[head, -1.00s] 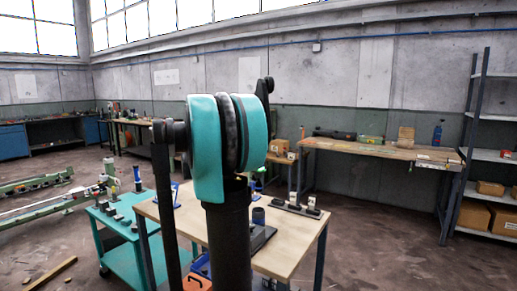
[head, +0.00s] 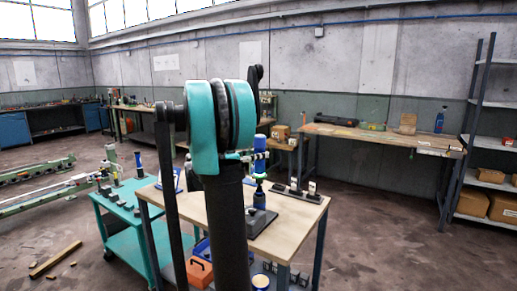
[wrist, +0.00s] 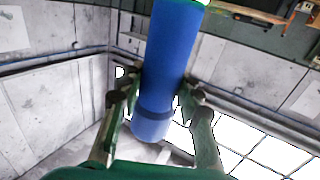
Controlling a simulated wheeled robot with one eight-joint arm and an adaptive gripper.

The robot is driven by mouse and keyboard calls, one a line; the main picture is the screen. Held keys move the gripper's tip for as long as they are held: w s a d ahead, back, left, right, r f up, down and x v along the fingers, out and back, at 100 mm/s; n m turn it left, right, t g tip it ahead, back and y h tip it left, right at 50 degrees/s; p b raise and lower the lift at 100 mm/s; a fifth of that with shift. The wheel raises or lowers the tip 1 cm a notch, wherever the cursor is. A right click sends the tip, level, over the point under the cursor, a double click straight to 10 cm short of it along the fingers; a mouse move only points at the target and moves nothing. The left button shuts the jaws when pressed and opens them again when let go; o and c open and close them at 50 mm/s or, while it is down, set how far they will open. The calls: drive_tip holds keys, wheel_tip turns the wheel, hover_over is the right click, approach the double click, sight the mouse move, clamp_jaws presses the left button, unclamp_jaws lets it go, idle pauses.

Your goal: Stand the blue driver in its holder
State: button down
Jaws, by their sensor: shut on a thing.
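The blue driver (head: 260,143) is upright above the table in the head view, blue at its top with a green part lower down. My gripper (head: 257,156) is shut around it. In the wrist view the driver's thick blue body (wrist: 170,50) lies between both fingers of my gripper (wrist: 158,95), with a green edge at the picture's top.
The wooden table (head: 292,236) also carries a dark rack (head: 298,192) to the right of the plate. A teal cart (head: 130,219) with small parts and a blue upright item (head: 139,164) stands to the left. My arm hides part of the table.

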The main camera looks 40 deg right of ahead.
sight(255, 174)
drive_tip(key=shift+f, duration=4)
drive_tip(key=c, duration=1)
unclamp_jaws()
drive_tip(key=a, duration=0.8)
drive_tip(key=w+a, duration=0.1)
drive_tip(key=a, duration=0.3)
